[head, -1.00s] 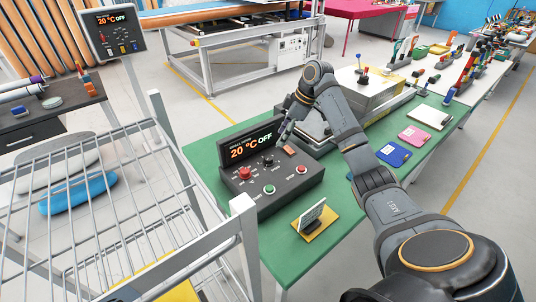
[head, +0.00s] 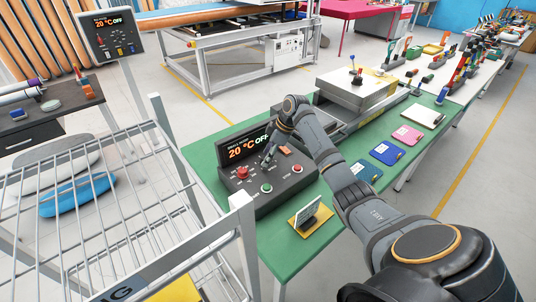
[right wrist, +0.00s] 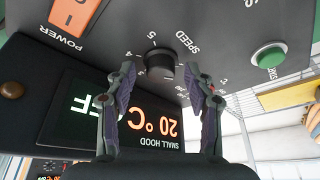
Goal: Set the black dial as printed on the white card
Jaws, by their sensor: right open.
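The black dial (right wrist: 159,64), marked SPEED with numbers around it, is on the sloped face of the dark control box (head: 262,205). In the right wrist view my right gripper (right wrist: 161,76) is open, with one finger on each side of the dial; I cannot tell whether they touch it. In the head view the right gripper (head: 268,157) is low over the box and hides much of the dial. The white card (head: 309,211) stands tilted on a yellow base in front of the box; its print is too small to read. My left gripper is out of view.
The box's display (head: 247,149) reads 20 °C OFF. An orange power switch (right wrist: 74,15), a green start button (right wrist: 268,57) and a red button (head: 242,173) surround the dial. A wire rack (head: 100,225) stands at left. Blue (head: 366,171) and pink (head: 407,135) boards lie on the green table.

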